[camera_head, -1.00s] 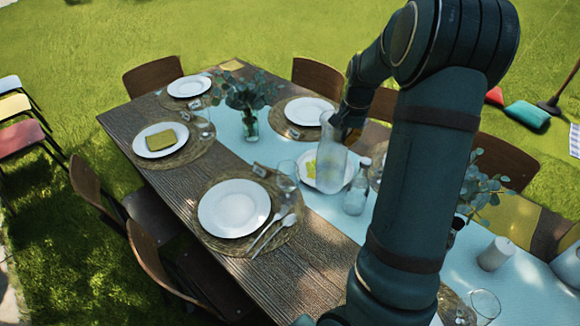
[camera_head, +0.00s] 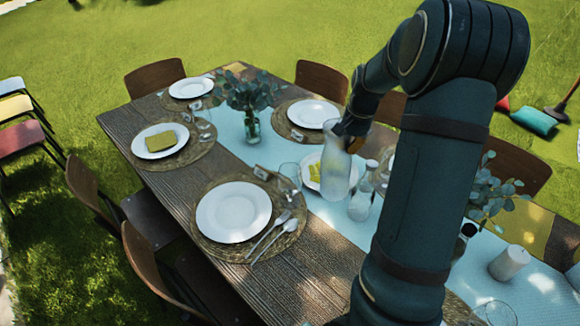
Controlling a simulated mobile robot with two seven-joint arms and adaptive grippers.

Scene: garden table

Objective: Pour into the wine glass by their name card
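My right gripper (camera_head: 347,137) is at the upper part of a frosted, clear pitcher (camera_head: 336,172), which stands close to upright over the middle of the table. The arm hides much of the gripper, so its fingers are hard to make out, but it appears shut on the pitcher. A wine glass (camera_head: 289,177) stands left of the pitcher, near the front plate (camera_head: 234,211). A small name card (camera_head: 262,172) is beside that glass; its writing is too small to read. Other glasses and cards (camera_head: 195,105) stand by the far-left settings. My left gripper is not in view.
A glass bottle (camera_head: 361,195) stands just right of the pitcher. A vase of eucalyptus (camera_head: 251,122) stands farther back. A white candle (camera_head: 509,262) is on the right of the pale runner (camera_head: 338,218).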

